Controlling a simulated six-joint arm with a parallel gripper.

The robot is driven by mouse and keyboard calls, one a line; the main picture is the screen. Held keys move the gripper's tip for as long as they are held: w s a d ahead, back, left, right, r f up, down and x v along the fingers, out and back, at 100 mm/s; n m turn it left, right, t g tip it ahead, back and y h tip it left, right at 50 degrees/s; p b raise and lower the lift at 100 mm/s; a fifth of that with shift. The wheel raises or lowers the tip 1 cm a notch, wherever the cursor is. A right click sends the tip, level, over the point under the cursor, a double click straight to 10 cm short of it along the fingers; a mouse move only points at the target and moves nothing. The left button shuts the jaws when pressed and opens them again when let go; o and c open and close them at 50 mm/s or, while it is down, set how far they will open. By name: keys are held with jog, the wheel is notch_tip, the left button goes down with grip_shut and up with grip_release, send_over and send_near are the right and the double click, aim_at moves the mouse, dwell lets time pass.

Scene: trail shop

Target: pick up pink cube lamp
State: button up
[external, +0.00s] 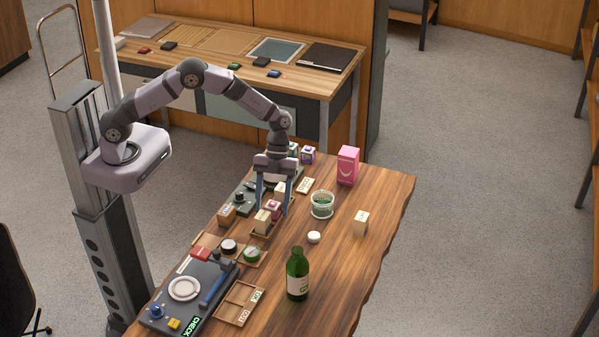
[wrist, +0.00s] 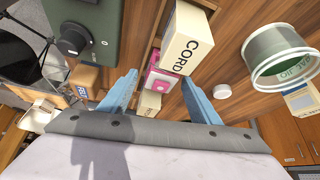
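The pink cube lamp (wrist: 161,82) is a small pink block with a white round part, in the wooden tray in the wrist view. In the external view it shows as a small magenta cube (external: 274,206) between cream boxes. My gripper (wrist: 160,78) is open, with its blue fingers on either side of the lamp and visible gaps to it. In the external view my gripper (external: 272,207) points down over the tray. A cream box marked CORD (wrist: 188,38) stands right beside the lamp and covers part of it. I cannot tell the exact fingertip height.
A second cream box (external: 262,221) is at the tray's near end. A dark green device (wrist: 85,35) and a brown box (wrist: 84,80) are left of the tray. A glass jar (external: 322,205), white lid (external: 314,237), pink carton (external: 348,166) and green bottle (external: 297,273) stand rightward.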

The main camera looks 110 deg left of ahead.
aim_at(273, 202)
jog(key=c, duration=1.1)
jog(key=shift+r, duration=0.2)
jog(key=shift+r+b, duration=0.5)
jog(key=shift+r, duration=0.4)
notch_tip(273, 202, up, 4)
jog(key=shift+r+b, duration=0.1)
jog(key=shift+b, duration=0.6)
jog(key=shift+s+a+r+b, duration=0.2)
jog(key=shift+a+b, duration=0.15)
jog(key=shift+a, duration=0.3)
jog(key=s+a+b, duration=0.1)
jog(key=a, duration=0.4)
jog(key=s+a+b, duration=0.1)
jog(key=a, duration=0.5)
jog(key=s+a, duration=0.1)
jog(key=a, duration=0.4)
jog(key=shift+s+a+r+b, duration=0.1)
jog(key=shift+a+r+b, duration=0.1)
jog(key=shift+b, duration=0.2)
